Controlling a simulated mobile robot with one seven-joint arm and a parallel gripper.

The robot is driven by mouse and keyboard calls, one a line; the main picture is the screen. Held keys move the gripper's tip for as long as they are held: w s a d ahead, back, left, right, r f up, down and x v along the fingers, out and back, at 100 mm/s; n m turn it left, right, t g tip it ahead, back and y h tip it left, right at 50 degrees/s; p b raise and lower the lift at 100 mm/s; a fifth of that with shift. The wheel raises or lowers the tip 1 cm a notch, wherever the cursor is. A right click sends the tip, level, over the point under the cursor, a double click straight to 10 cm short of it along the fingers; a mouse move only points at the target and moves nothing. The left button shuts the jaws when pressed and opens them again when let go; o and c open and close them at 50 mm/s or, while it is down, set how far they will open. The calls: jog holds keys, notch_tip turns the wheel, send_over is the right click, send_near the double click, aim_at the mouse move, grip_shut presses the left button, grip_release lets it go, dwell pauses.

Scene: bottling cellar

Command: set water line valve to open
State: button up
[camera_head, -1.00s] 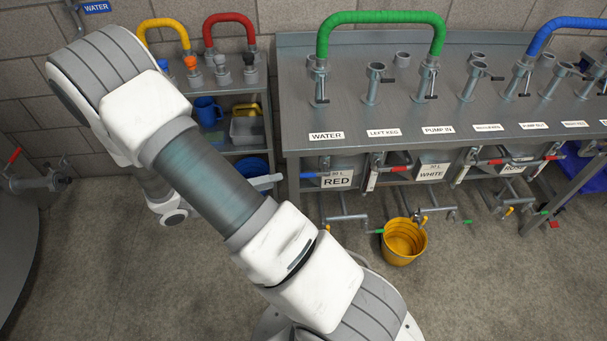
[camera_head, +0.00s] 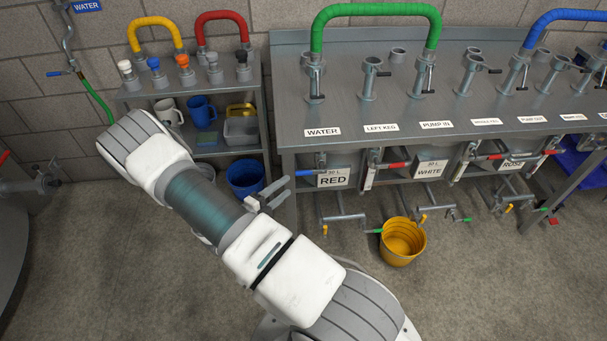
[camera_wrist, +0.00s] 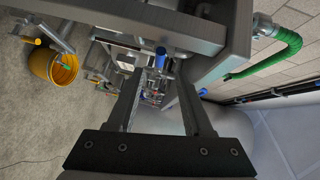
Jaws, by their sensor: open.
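A wall pipe under the blue WATER sign (camera_head: 87,6) has a valve with a blue lever (camera_head: 60,73) at the far left of the head view. The lever points left, across the pipe. A green hose (camera_head: 97,103) runs down from it behind my arm. My gripper (camera_head: 287,189) is near the front left corner of the steel bench, far to the right of this valve. Its fingers point right. In the wrist view my gripper (camera_wrist: 165,78) is open with nothing held, and a blue handle (camera_wrist: 161,57) shows beyond the fingers. I cannot make out the wall valve there.
The steel bench (camera_head: 440,110) carries several ports, with valves and kegs below. A yellow bucket (camera_head: 402,245) is on the floor. A tank (camera_head: 12,235) stands at the left edge.

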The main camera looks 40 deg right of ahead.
aim_at(301, 175)
jog(key=b+x, duration=0.1)
jog(key=x, duration=0.8)
jog(key=shift+d, duration=0.25)
grip_shut()
dwell(1.0)
